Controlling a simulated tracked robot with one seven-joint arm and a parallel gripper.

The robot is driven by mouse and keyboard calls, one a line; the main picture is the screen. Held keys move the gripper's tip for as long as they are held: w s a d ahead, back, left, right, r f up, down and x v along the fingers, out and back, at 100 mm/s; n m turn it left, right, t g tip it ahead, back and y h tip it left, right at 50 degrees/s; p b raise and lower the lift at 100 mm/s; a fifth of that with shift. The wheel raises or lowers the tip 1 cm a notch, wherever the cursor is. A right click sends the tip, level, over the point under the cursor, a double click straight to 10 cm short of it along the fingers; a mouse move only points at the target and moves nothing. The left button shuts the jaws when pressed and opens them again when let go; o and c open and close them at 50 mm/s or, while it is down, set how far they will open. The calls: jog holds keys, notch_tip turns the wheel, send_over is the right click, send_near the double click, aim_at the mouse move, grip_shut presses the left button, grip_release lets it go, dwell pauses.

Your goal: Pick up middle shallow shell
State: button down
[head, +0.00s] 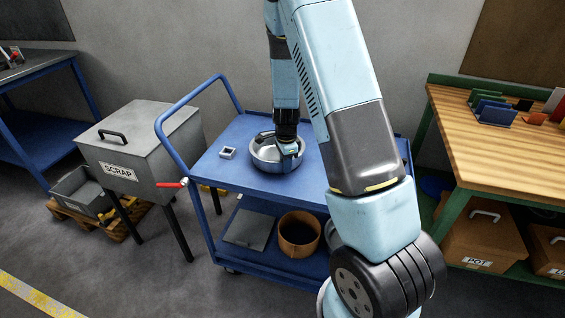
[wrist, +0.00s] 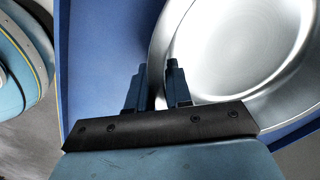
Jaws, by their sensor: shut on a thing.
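A shiny, round, shallow metal shell (head: 264,154) sits on the blue cart's upper deck, its open side up. It is the only such shell I can make out. It fills the right of the wrist view (wrist: 240,50). I cannot tell whether the shell is clear of the deck. My arm hides the deck's right part.
The lower shelf holds a brown round pot (head: 299,236) and a grey plate (head: 249,229). A grey scrap bin (head: 139,158) stands left; a wooden bench (head: 500,148) stands right.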

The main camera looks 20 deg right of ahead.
jog(key=r, duration=0.3)
jog(key=shift+s+r, duration=0.3)
jog(key=shift+s, duration=0.05)
jog(key=s+d+r, duration=0.3)
jog(key=s+r, duration=0.6)
jog(key=s, duration=0.4)
